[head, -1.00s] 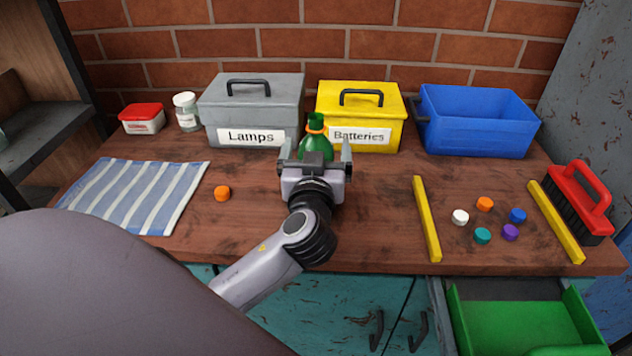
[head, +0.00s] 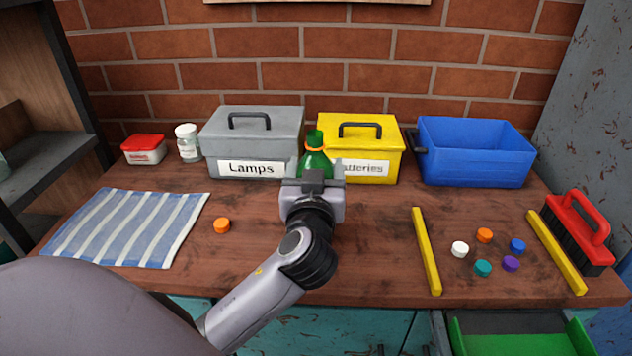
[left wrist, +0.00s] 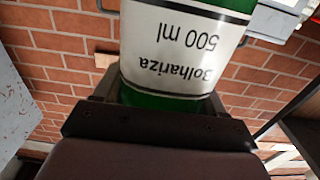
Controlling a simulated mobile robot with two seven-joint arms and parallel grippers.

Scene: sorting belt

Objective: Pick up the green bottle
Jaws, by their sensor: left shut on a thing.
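The green bottle (head: 316,163) has an orange ring at its neck and stands roughly upright in front of the gap between the grey and yellow boxes. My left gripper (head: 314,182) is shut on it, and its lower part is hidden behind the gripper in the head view. In the left wrist view the bottle (left wrist: 180,50) sits between the jaws, its white label reading "Bolhariza 500 ml" upside down. The bottle's base is not visible. My right gripper is not in view.
Behind are the grey Lamps box (head: 285,125), yellow Batteries box (head: 390,150) and blue bin (head: 475,165). A striped cloth (head: 125,228) and orange cap (head: 222,226) lie left. Yellow bars (head: 426,250), several caps and a red brush (head: 580,230) are right. Table's front middle is clear.

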